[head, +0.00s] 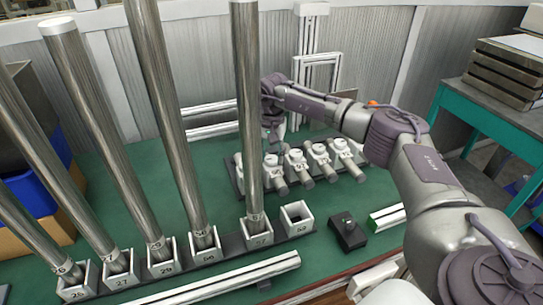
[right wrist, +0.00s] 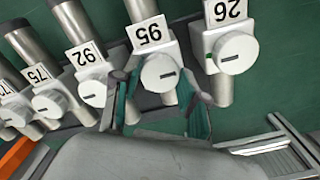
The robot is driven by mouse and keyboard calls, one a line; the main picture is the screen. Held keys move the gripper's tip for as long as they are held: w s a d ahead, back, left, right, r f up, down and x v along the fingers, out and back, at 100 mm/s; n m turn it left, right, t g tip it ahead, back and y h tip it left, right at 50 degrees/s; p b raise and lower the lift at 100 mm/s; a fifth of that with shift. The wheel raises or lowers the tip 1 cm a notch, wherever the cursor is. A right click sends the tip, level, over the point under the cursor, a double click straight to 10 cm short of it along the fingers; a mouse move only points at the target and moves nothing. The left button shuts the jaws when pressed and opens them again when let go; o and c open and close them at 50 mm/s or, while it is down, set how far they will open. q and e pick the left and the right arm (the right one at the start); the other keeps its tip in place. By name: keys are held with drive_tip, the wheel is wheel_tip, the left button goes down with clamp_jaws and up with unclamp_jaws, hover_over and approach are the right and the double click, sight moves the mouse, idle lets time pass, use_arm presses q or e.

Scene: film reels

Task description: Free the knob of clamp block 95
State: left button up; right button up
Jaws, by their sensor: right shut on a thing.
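Clamp block 95 (right wrist: 149,34) is in the right wrist view, second from the right in a row of white numbered blocks on metal tubes. Its round white knob (right wrist: 160,76) has a dark slot mark lying nearly level in that picture. The teal-padded fingers of my right gripper (right wrist: 160,108) stand on either side of this knob and are shut on it. In the head view, my right gripper (head: 272,138) points down over the left part of the clamp row, and clamp block 95 (head: 272,162) is partly hidden below it. My left gripper is out of view.
A tall steel pole (head: 247,110) rises in front of the row's left end. An empty white socket (head: 297,219) and a black block (head: 347,232) stand nearer on the green table.

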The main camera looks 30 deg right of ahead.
sight(271, 159)
drive_tip(key=shift+r, duration=0.1)
idle(0.4)
drive_tip(key=o, duration=1.1)
drive_tip(key=shift+o, duration=0.2)
wheel_tip(271, 159, up, 12)
